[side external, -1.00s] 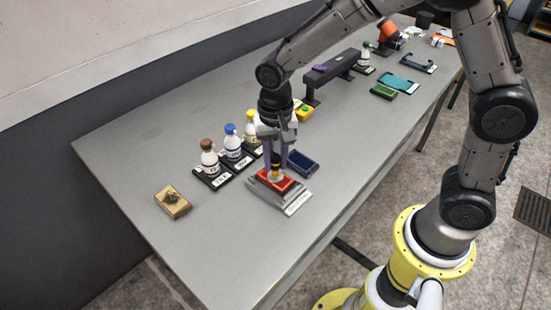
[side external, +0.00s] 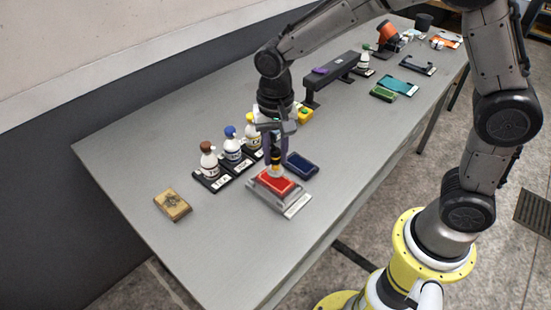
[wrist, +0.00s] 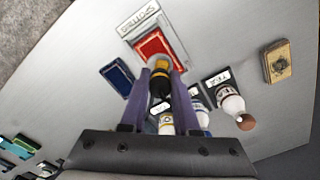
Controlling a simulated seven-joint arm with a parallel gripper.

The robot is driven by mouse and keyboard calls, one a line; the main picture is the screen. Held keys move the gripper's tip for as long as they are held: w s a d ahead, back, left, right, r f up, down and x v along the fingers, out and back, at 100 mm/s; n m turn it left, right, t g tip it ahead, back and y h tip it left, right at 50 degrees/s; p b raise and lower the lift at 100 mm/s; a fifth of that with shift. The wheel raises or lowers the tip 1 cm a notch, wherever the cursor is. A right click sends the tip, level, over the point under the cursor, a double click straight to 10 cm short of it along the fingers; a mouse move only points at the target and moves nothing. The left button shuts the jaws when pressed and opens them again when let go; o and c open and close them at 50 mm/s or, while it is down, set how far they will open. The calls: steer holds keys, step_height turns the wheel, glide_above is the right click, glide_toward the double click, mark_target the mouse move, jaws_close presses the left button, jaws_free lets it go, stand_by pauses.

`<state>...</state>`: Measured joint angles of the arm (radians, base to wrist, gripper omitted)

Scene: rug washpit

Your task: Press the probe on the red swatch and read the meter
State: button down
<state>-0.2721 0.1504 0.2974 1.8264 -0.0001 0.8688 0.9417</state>
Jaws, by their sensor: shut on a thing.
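The red swatch (side external: 277,182) lies on a grey stepped stand with a white label strip, near the front of the table. It also shows in the wrist view (wrist: 153,44). My gripper (side external: 275,148) is shut on the probe (wrist: 160,84), a dark body with a yellow band and a pale tip. The probe is upright over the back-left part of the swatch. In the wrist view its tip overlaps the swatch's edge; I cannot tell whether it touches. A yellow device with a green patch (side external: 306,114), perhaps the meter, is partly hidden behind my gripper; no reading is legible.
Several capped bottles (side external: 209,160) stand on black labelled bases left of my gripper. A wooden block (side external: 172,204) sits at the left. A black raised rack (side external: 332,75) stands behind.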

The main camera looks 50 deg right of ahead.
mark_target(275, 149)
steer(key=shift+r, duration=2.1)
steer(key=w+d+f+n, duration=0.2)
steer(key=d+f, duration=0.1)
steer(key=d, duration=0.2)
steer(key=w+d+f+n, duration=0.3)
steer(key=d, duration=0.3)
steer(key=w+d+f+n, duration=0.2)
steer(key=d+f, duration=0.1)
steer(key=d, duration=0.3)
steer(key=shift+w+f+n, duration=0.2)
steer(key=shift+f+n, duration=0.05)
steer(key=shift+n, duration=0.05)
steer(key=shift+s, duration=0.1)
